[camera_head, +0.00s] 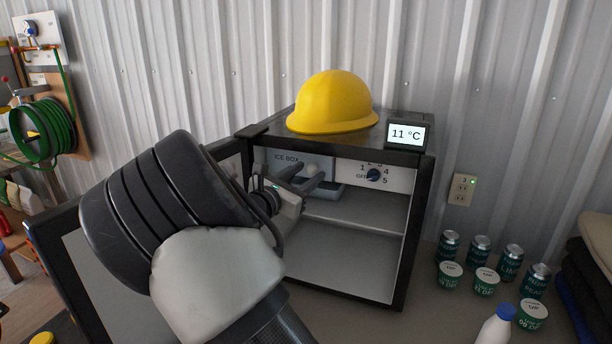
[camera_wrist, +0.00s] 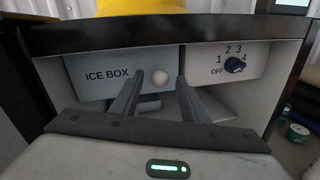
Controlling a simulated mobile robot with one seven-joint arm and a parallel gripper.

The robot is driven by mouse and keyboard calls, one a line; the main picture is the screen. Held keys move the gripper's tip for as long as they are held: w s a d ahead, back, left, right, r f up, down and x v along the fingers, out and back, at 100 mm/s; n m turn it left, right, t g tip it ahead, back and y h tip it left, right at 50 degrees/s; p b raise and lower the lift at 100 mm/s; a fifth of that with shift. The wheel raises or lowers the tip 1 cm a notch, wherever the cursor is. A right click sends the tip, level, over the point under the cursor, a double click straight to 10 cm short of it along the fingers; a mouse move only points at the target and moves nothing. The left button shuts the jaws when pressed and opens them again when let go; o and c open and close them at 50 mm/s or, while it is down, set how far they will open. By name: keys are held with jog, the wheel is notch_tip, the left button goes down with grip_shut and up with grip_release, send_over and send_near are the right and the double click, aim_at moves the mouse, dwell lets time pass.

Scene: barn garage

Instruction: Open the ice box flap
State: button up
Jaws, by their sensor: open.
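The ice box flap (camera_wrist: 105,82) is a pale panel marked "ICE BOX" at the top left inside the small fridge. It looks closed. A round white knob (camera_wrist: 160,77) sits near its right side. My gripper (camera_wrist: 160,80) is open, with one dark finger on each side of the knob in the wrist view. I cannot tell whether either finger touches it. In the head view my gripper (camera_head: 302,178) reaches into the upper part of the fridge, and my arm hides part of the flap (camera_head: 284,158). The fridge door (camera_head: 62,262) stands open to the left.
A dial (camera_head: 373,175) numbered to 5 is right of the flap. Below are a shelf (camera_head: 360,212) and an empty lower space. A yellow hard hat (camera_head: 332,102) and a display reading 11 °C (camera_head: 406,134) are on top. Several cans (camera_head: 480,250) stand at right.

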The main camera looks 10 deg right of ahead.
grip_shut()
jog(key=shift+a+r+p, duration=0.25)
jog(key=shift+r+p, duration=0.05)
jog(key=shift+p, duration=0.3)
jog(key=a+m+g+h+p, duration=0.1)
jog(key=s+a+m+g+h+p, duration=0.1)
jog(key=p, duration=0.1)
jog(key=shift+a, duration=0.2)
jog(key=shift+s+a+m+g+p, duration=0.2)
jog(key=shift+a+m+g+p, duration=0.15)
jog(key=shift+g, duration=0.25)
jog(key=shift+s+f+h, duration=0.15)
jog(key=shift+f+h, duration=0.1)
jog(key=shift+h, duration=0.05)
grip_release()
